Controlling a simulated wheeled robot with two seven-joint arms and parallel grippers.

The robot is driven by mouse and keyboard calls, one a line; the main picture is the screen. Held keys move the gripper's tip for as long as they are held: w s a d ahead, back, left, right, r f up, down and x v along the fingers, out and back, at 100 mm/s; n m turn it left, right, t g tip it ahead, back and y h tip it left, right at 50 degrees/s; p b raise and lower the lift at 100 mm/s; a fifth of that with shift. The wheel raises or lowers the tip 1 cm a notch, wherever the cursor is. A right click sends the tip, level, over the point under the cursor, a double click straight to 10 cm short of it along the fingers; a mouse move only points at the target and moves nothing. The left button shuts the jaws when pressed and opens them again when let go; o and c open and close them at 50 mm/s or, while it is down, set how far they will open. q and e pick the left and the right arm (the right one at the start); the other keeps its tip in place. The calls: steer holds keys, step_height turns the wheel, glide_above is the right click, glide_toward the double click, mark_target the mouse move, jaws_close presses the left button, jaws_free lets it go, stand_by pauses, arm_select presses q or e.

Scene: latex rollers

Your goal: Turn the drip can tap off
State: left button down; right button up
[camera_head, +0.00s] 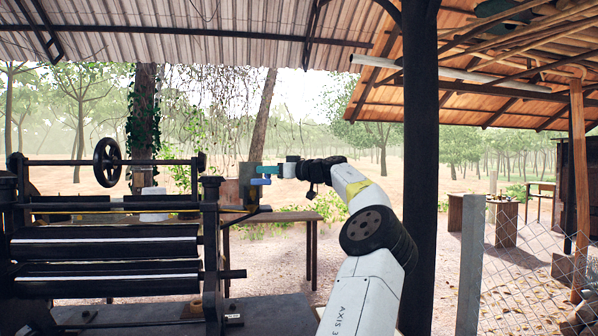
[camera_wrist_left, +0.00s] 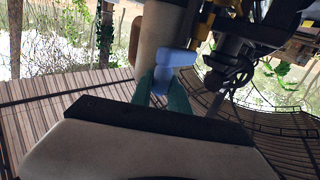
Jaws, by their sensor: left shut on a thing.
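My left gripper (camera_head: 268,170) reaches in beside the right end of the roller machine, with its teal fingers pointing left. In the left wrist view its two teal fingers (camera_wrist_left: 161,84) are shut on a light-blue piece that looks like the tap handle (camera_wrist_left: 176,57). The blue piece also shows in the head view (camera_head: 260,182), just below the teal finger. A pale, rounded body that may be the drip can (camera_wrist_left: 160,30) stands just beyond the handle. Its outlet is hidden, and I cannot tell the tap's exact angle. My right gripper is not in view.
The roller machine (camera_head: 110,247) with its black handwheel (camera_head: 107,162) fills the left side. A wooden table (camera_head: 285,217) stands behind my gripper. A dark post (camera_head: 419,150) rises right of my arm, and a wire fence (camera_head: 530,265) stands farther right.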

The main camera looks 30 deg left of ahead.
arm_select(q)
steer(key=c, duration=1.3)
jaws_free()
steer(key=shift+o, duration=0.2)
steer(key=shift+d, duration=0.15)
steer(key=d, duration=0.7)
steer(key=shift+s+d, duration=0.15)
steer(key=shift+d, duration=0.15)
